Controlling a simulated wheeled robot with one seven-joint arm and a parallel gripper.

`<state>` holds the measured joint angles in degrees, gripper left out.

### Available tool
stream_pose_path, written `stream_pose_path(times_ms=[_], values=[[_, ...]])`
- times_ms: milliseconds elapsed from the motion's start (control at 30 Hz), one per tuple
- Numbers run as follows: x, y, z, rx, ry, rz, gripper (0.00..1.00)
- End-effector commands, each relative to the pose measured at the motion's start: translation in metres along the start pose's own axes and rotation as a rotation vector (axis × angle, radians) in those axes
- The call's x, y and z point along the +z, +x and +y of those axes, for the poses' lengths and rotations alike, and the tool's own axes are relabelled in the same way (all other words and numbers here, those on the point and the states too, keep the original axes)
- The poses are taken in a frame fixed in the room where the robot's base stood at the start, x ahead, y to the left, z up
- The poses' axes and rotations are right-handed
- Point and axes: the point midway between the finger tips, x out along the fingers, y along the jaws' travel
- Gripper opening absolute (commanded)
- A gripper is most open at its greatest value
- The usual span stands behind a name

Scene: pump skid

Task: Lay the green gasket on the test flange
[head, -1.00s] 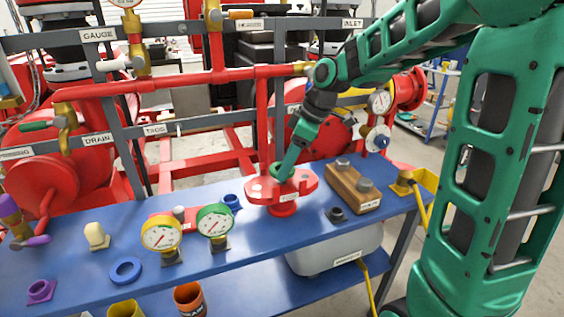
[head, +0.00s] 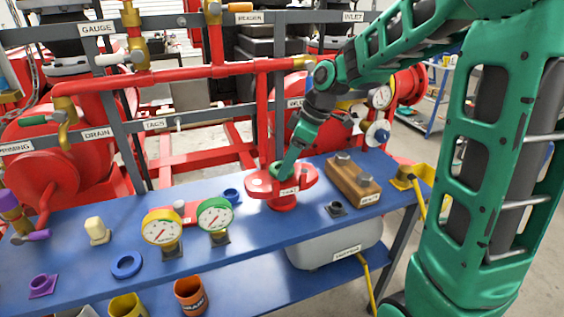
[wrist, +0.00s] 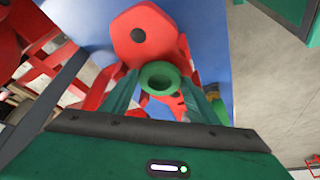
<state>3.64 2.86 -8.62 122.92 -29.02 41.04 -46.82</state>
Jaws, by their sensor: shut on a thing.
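The green gasket (wrist: 160,77) is a thick ring held between the two fingers of my gripper (wrist: 166,98) in the wrist view. The red test flange (wrist: 143,38) lies beyond it, and the ring covers part of the flange in that view. In the head view my gripper (head: 283,168) points down at the test flange (head: 300,182), with the green gasket (head: 275,168) at its tips, at the flange's top. I cannot tell whether the gasket touches the flange.
A green-rimmed gauge (head: 215,215) and a yellow-rimmed gauge (head: 162,228) stand to the left. A blue ring (head: 126,265) lies on the blue bench. Red piping (head: 170,76) runs behind.

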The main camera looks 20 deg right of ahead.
Motion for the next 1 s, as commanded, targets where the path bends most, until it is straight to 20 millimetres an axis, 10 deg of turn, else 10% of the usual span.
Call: stream_pose_path(times_ms=[867, 900, 1000], values=[[0.005, 0.011, 0.000, 0.000, 0.001, 0.000, 0.33], [0.005, 0.011, 0.000, 0.000, 0.001, 0.000, 0.64], [0.005, 0.011, 0.000, 0.000, 0.001, 0.000, 0.76]])
